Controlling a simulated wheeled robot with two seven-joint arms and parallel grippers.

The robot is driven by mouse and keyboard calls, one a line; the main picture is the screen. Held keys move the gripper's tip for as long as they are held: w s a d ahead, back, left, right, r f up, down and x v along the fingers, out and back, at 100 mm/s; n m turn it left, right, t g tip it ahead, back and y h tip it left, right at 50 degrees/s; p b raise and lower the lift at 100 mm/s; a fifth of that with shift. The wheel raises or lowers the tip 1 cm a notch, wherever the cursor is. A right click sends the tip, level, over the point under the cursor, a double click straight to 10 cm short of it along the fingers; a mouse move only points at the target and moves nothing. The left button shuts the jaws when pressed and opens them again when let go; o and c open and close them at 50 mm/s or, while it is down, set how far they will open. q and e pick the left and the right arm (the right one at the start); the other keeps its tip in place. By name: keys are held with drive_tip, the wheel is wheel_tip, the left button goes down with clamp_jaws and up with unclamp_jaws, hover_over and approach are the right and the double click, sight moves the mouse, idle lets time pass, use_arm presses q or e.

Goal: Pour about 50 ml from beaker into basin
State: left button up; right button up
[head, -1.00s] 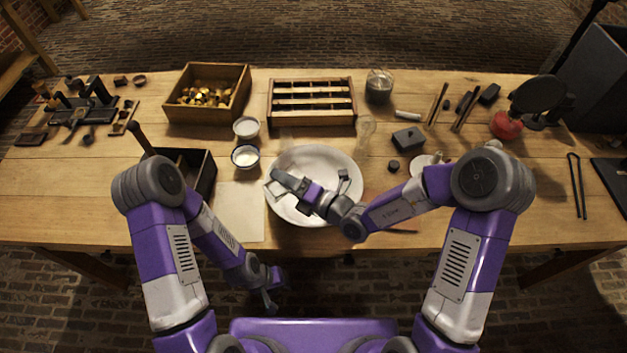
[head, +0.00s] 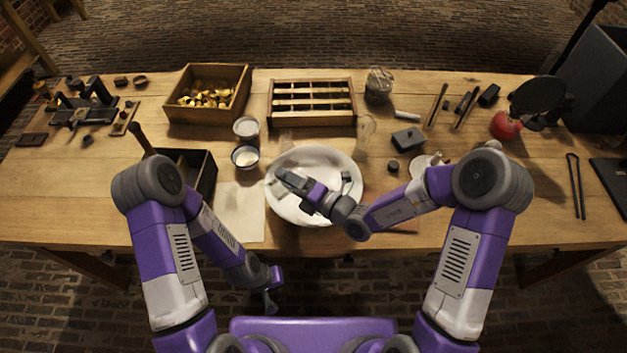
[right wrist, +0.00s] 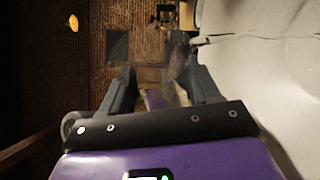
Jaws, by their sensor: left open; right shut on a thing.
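The white basin (head: 335,158) stands near the table's front edge in the head view, and its pale surface fills the right of the right wrist view (right wrist: 270,75). My right gripper (head: 283,181) is over the basin's left part, shut on the clear beaker (head: 279,190). The beaker is hard to make out; it shows faintly between the fingers in the right wrist view (right wrist: 170,88). I cannot tell its tilt or liquid level. My left gripper (head: 270,302) hangs low in front of the table, open and empty, away from the basin.
Two small cups of white material (head: 245,156) stand left of the basin, beside a paper sheet (head: 238,210). A clear glass (head: 366,126) and a dark block (head: 408,139) stand to its right. A slotted wooden rack (head: 312,102) and a jar (head: 379,86) are behind.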

drive_tip(key=shift+w+d, duration=0.1)
idle(0.3)
drive_tip(key=shift+s+a+r+n+b, duration=0.25)
drive_tip(key=shift+s+a+n+b, duration=0.25)
drive_tip(key=shift+a, duration=0.15)
drive_tip(key=r+n+p, duration=0.1)
drive_tip(key=p, duration=0.1)
drive_tip(key=shift+r+g+h+p, duration=0.25)
drive_tip(key=shift+g+h+p, duration=0.05)
drive_tip(key=shift+h+p, duration=0.1)
wheel_tip(320, 180, down, 2)
drive_tip(key=n+h, duration=0.1)
drive_tip(key=n, duration=0.1)
drive_tip(key=shift+f+n+h, duration=0.15)
drive_tip(key=shift+n+h, duration=0.15)
drive_tip(key=shift+n, duration=0.4)
drive_tip(key=shift+n+h, duration=0.3)
drive_tip(key=shift+r, duration=0.3)
